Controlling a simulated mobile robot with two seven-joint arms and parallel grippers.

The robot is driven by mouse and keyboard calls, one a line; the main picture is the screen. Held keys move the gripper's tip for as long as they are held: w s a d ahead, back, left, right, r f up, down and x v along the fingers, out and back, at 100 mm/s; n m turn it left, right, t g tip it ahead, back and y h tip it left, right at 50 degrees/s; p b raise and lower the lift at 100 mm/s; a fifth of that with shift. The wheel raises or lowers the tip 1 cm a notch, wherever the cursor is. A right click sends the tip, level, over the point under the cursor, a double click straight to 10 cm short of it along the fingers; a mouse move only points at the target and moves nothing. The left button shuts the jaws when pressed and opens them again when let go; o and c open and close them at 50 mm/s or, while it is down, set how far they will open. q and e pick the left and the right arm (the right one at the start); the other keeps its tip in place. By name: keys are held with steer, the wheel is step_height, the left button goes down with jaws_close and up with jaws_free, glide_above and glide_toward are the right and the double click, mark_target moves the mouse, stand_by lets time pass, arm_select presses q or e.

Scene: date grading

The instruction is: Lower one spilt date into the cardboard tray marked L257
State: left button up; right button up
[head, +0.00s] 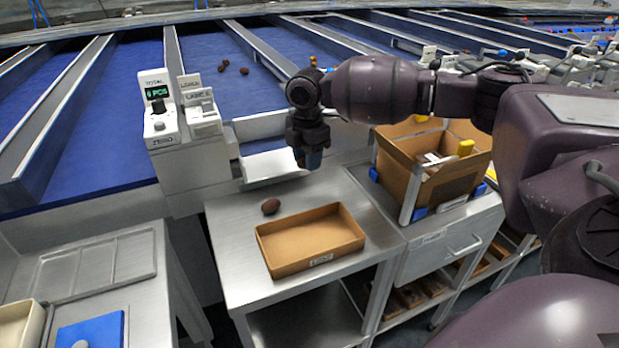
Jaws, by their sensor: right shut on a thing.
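The cardboard tray (268,262) is shallow, open and empty, and lies on the steel table. A white label sits on its front wall, too small to read surely. A dark brown date (271,206) lies on the table just behind the tray's left back corner, apart from it. My right gripper (308,160) points down above the back of the table, behind and above the tray. My left gripper is not in view.
Behind the table stand a counter unit (158,118) with a green display and a white chute (272,166). Several dates lie on the blue belt (205,50). A tall cardboard box (405,172) stands to the right. Bare steel table (235,235) surrounds the tray.

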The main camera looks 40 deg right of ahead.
step_height(320, 180, up, 9)
steer(key=shift+f+p, duration=0.1)
steer(key=shift+p, duration=0.45)
steer(key=shift+r, duration=0.35)
steer(key=shift+s+a+r+p, duration=0.15)
steer(key=shift+s+r+p, duration=0.05)
steer(key=shift+r+p, duration=0.25)
arm_select(q)
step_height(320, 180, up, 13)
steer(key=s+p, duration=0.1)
steer(key=p, duration=1.2)
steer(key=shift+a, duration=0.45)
arm_select(e)
steer(key=s+a+f, duration=0.4)
steer(key=s+f, duration=0.2)
steer(key=s, duration=0.2)
steer(key=s+a+f, duration=0.5)
steer(key=s+f, duration=0.1)
steer(key=s, duration=0.2)
steer(key=shift+f, duration=0.2)
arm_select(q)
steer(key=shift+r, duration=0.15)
arm_select(e)
steer(key=shift+s, duration=0.1)
steer(key=shift+f, duration=0.15)
